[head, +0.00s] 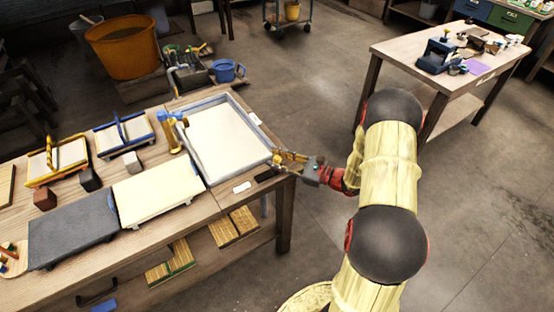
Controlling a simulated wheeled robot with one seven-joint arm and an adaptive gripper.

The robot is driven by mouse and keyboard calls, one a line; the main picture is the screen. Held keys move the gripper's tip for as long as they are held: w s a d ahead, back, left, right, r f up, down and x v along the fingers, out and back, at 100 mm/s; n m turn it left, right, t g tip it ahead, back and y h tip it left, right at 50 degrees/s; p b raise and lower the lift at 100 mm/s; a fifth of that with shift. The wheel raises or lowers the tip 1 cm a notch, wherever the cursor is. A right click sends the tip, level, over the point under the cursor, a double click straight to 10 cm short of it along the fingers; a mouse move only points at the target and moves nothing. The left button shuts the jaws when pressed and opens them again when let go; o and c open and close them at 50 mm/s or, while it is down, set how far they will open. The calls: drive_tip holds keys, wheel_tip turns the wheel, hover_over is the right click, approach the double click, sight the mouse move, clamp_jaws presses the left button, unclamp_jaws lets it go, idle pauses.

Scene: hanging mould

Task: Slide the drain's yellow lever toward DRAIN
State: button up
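A shallow vat (222,139) with a grey-blue rim and a pale filling stands at the right end of the workbench. My gripper (279,158) is at the vat's right front corner, just over the bench's edge, reaching in from the right. Small yellow and dark parts show at its fingertips. I cannot separate the drain's yellow lever from the fingers there, nor tell whether they touch it. The finger opening is too small to judge. A white label (242,187) lies in front of the vat; its writing is unreadable.
The wooden workbench (228,201) holds a dark pad (72,228), a cream pad (158,190) and two framed moulds (57,160) (124,134). A brass post (174,138) stands left of the vat.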

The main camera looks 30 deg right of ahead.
drive_tip(key=c, duration=0.6)
clamp_jaws()
drive_tip(key=a+p, duration=0.2)
drive_tip(key=a, duration=0.4)
drive_tip(key=shift+a, duration=0.1)
drive_tip(key=shift+s, duration=0.1)
drive_tip(key=shift+a, duration=0.1)
drive_tip(key=o, duration=0.8)
unclamp_jaws()
drive_tip(key=shift+a, duration=0.1)
drive_tip(key=shift+c, duration=0.2)
drive_tip(key=shift+o, duration=1.2)
